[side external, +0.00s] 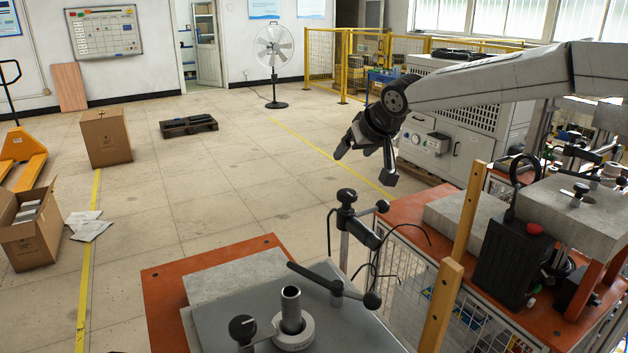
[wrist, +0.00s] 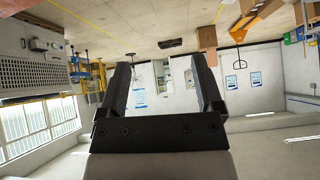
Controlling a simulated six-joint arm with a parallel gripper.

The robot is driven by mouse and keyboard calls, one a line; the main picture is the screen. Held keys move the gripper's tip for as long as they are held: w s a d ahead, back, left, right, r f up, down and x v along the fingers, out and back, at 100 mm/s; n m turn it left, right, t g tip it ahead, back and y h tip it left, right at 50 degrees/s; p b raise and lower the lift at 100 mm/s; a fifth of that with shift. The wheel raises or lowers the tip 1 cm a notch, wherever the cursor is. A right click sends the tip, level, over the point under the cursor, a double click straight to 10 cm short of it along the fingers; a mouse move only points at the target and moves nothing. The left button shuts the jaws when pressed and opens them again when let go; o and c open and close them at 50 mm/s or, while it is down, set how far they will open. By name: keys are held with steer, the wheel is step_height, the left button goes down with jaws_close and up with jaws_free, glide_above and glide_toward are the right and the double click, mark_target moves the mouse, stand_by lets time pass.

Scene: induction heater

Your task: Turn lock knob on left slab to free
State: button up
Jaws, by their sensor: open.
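The left slab (side external: 225,310) is a grey plate at the bottom centre of the side view, on a light block over an orange-topped bench. A black-topped knob (side external: 242,328) stands near its front edge, probably the lock knob; its setting cannot be read. Beside it are a metal tube in a ring collar (side external: 291,312) and a black lever handle (side external: 330,284). My gripper (side external: 365,166) is open and empty, in the air above and behind the left slab, apart from it. In the wrist view my gripper (wrist: 162,62) has spread fingers with only the room between them; no slab or knob shows there.
A black clamp post (side external: 350,220) with cables rises behind the slab. Wooden posts (side external: 440,305) stand to its right. Further right are a black box with a red button (side external: 515,255) and another grey slab (side external: 560,215). The air above the left slab looks clear.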

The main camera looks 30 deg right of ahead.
steer(key=s+a+m+g+y, duration=0.1)
steer(key=s+a+m+g, duration=0.1)
steer(key=a, duration=0.5)
steer(key=m+g+y, duration=0.2)
steer(key=m+g, duration=0.4)
steer(key=g, duration=0.4)
glide_toward(243, 323)
steer(key=shift+s+f, duration=0.35)
steer(key=shift+f, duration=0.1)
steer(key=shift+f, duration=0.1)
steer(key=shift+x, duration=3.8)
steer(key=shift+w+a, duration=0.15)
jaws_close()
